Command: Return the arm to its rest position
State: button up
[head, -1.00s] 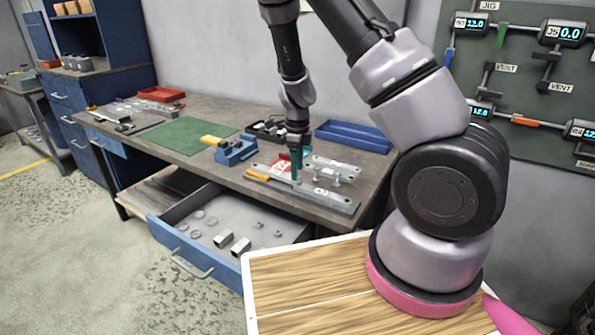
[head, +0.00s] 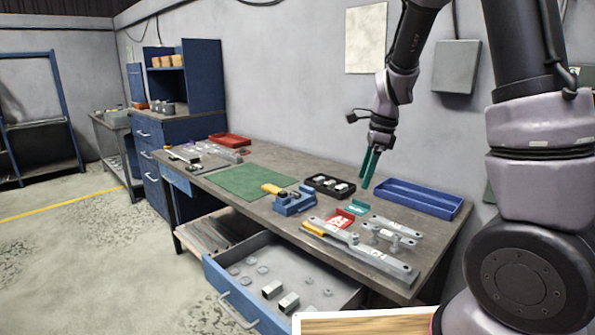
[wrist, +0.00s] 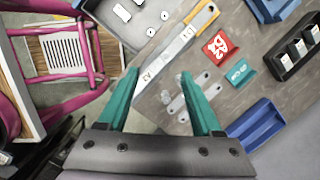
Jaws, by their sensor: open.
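My gripper (head: 369,168) hangs from my arm above the back right part of the workbench (head: 245,222), with its teal fingers clear of the benchtop. In the wrist view my gripper (wrist: 165,100) has its two teal fingers spread apart with nothing between them. Below it on the bench are a red tag (head: 340,219), a teal tag (head: 356,207) and pale metal brackets (head: 395,228). A long grey bar fixture (head: 375,257) with a yellow end lies along the front edge.
An open drawer (head: 285,280) holding metal parts juts from the bench front. A blue tray (head: 417,198), a black parts tray (head: 328,186) and a blue vise-like block (head: 294,202) stand on the bench. A green mat (head: 250,179) is bare.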

jog(key=s+d+r+n+t, duration=0.2)
jog(key=s+r+n+t, duration=0.1)
jog(key=s+r+n, duration=0.4)
jog(key=s+d+r+n+t, duration=0.3)
jog(key=s+r+n, duration=0.5)
jog(key=s+r, duration=0.3)
notch_tip(320, 180, up, 2)
jog(key=shift+d, duration=0.1)
